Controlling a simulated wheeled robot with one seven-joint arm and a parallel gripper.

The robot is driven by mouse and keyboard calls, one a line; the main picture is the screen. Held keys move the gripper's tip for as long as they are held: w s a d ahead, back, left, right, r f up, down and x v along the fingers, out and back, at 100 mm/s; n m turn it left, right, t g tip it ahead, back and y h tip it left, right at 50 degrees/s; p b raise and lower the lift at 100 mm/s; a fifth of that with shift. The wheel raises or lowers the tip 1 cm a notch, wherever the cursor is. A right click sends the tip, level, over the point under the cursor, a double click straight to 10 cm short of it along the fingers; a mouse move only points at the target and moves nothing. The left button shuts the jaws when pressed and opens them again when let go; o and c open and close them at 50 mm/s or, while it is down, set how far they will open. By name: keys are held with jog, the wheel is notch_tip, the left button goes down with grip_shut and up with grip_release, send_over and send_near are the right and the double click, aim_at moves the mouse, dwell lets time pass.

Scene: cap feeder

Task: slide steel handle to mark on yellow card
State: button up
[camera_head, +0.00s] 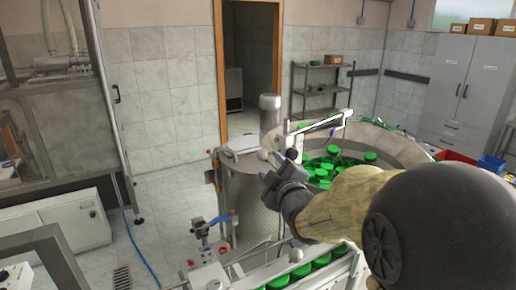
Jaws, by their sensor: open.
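My gripper (277,160) is open at the near left rim of the round feeder bowl (388,143). It looks empty, and its fingers are small and dark in this view. A pale metal bar (322,127) stands at the bowl's rim just beyond my gripper; I cannot tell whether it belongs to the steel handle. I cannot make out the steel handle, the yellow card or its mark. My arm covers the near right part of the bowl.
Green caps (324,171) lie in the bowl, and more fill a chute (302,271) below my arm. A control panel (208,270) with a blue lever stands front left. A shelf rack (321,90) and grey cabinets (466,85) stand behind. Floor at left is clear around a blue hose.

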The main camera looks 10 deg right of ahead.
aim_at(260, 152)
jog(key=w+p, duration=0.1)
jog(key=w, duration=0.2)
jog(key=w+p, duration=0.1)
jog(key=w, duration=0.1)
jog(key=w+a+p, duration=0.1)
jog(key=w+p, duration=0.1)
jog(key=w, duration=0.1)
jog(key=shift+w, duration=0.85)
grip_shut()
jog(key=shift+f, duration=0.15)
